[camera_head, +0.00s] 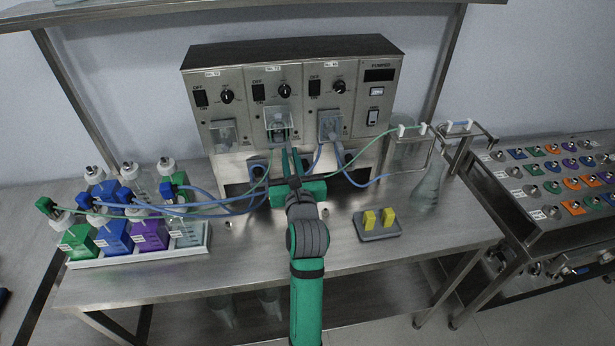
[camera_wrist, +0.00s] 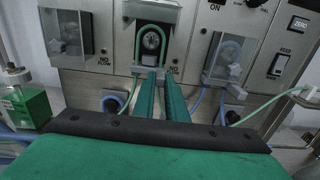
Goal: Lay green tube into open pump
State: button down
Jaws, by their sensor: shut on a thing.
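The open pump (camera_head: 280,124) is the middle one of three pump heads on the steel console; its clear cover (camera_wrist: 152,10) appears raised. The green tube (camera_wrist: 153,28) makes an upside-down U around the pump's round rotor (camera_wrist: 151,41). My gripper (camera_head: 290,153) reaches up to the front of this pump. In the wrist view my gripper (camera_wrist: 160,74) has its two green fingers just below the rotor, at the lower ends of the loop. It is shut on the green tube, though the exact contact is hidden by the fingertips.
Pumps on the left (camera_wrist: 66,32) and right (camera_wrist: 228,58) have clear covers over them. Blue tubes (camera_head: 230,207) run left to a tray of bottles (camera_head: 140,255). A flask (camera_head: 428,187) and a grey block with yellow pieces (camera_head: 377,225) stand right. The bench front is clear.

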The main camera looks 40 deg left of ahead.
jog(key=shift+f, duration=0.3)
dwell(0.5)
dwell(0.4)
jog(key=c, duration=1.6)
grip_release()
jog(key=shift+c, duration=0.2)
jog(key=shift+o, duration=0.3)
jog(key=shift+s+d, duration=0.15)
jog(key=shift+s+d, duration=0.35)
jog(key=shift+d, duration=0.1)
jog(key=shift+s+d, duration=0.1)
jog(key=shift+s+d, duration=0.4)
jog(key=shift+d, duration=0.05)
jog(key=shift+s+d, duration=0.15)
jog(key=shift+d, duration=0.05)
